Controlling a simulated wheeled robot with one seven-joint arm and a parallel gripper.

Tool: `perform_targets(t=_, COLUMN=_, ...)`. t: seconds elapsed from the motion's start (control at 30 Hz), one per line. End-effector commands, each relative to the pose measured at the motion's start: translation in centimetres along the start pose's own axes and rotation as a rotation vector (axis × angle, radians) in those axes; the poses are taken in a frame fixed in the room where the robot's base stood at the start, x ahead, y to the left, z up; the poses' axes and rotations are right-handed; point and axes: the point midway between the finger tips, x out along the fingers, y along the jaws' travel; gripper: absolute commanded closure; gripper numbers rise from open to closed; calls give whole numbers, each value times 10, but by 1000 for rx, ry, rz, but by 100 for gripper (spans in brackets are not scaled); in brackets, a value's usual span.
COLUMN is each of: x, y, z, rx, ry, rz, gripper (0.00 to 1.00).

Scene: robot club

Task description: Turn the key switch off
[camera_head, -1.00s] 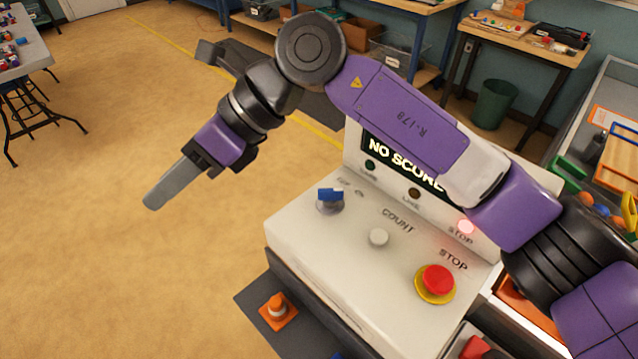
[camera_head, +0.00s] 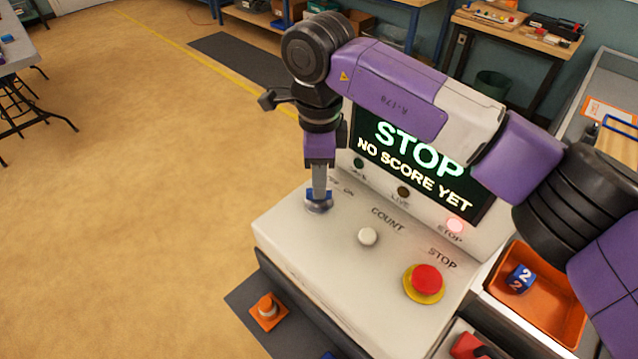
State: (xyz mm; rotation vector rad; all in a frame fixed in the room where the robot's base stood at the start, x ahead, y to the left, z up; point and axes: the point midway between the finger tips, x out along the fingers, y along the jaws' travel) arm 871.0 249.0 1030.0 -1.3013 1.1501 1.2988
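The key switch (camera_head: 319,203) is a blue key on a round metal base at the back left of the white console (camera_head: 325,247). My gripper (camera_head: 319,190) points straight down over it, and its finger reaches the blue key. Only one finger shows from this side, so I cannot tell whether it is open or shut, or whether the key is held. The key's turn angle is mostly hidden by the finger. An "ON" label stands behind the switch; the label to its left is partly hidden.
A white COUNT button (camera_head: 368,237) and a red STOP button (camera_head: 426,280) on a yellow ring sit to the right of the switch. The screen (camera_head: 415,160) reads "STOP NO SCORE YET", with a pink lamp (camera_head: 455,225) lit below.

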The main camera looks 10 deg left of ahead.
Motion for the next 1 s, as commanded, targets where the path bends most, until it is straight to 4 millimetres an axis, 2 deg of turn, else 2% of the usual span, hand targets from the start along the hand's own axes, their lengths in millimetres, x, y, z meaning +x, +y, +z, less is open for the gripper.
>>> perform_targets(t=0.1, x=16, y=1, z=0, rx=1, ry=-2, rz=2, gripper=65)
perform_targets(t=0.23, x=27, y=0, z=0, rx=0, ry=-1, rz=0, gripper=65)
perform_targets(t=0.57, x=32, y=0, z=1, rx=-1, ry=-2, rz=-1, gripper=65)
perform_targets(t=0.73, x=31, y=0, z=1, rx=0, ry=-2, rz=-1, gripper=97)
perform_targets(t=0.77, x=31, y=0, z=1, rx=0, ry=-2, rz=0, gripper=100)
perform_targets(t=1.0, x=31, y=0, z=1, rx=-3, ry=-2, rz=0, gripper=100)
